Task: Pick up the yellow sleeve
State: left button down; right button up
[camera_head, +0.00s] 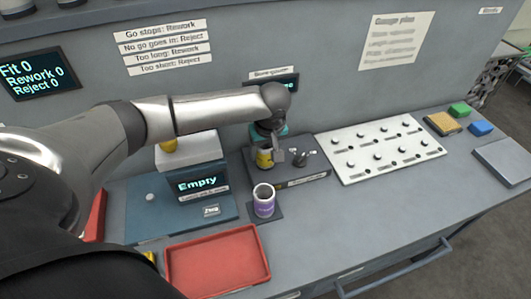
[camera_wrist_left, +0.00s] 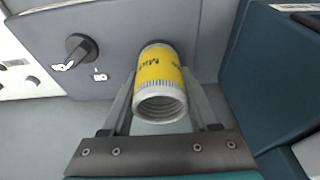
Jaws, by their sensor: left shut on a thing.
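The yellow sleeve (camera_wrist_left: 158,75) is a short hollow cylinder with a yellow band and bare metal ends, its threaded open end facing the left wrist camera. My left gripper (camera_wrist_left: 160,100) is shut on it, with one finger on each side. In the head view the sleeve (camera_head: 264,158) shows at the bore gauge block (camera_head: 300,180), partly hidden by my left gripper (camera_head: 272,150). Its far end is at the block's face; I cannot tell whether it touches. My right gripper is not in view.
A purple-banded sleeve (camera_head: 264,200) stands upright in front of the gauge block. A blue station with an "Empty" display (camera_head: 198,183) is to the left. A red tray (camera_head: 217,265) lies at the front. A white board with pegs (camera_head: 380,148) is at the right.

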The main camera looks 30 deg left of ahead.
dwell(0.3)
pick_arm(q)
notch_tip(320, 180, up, 20)
jog(key=p, duration=0.3)
jog(key=shift+r, duration=0.1)
dwell(0.4)
notch_tip(320, 180, up, 4)
jog(key=p, duration=0.6)
jog(key=shift+r+p, duration=0.2)
jog(key=shift+p, duration=0.2)
jog(key=shift+w+f, duration=0.1)
dwell(0.4)
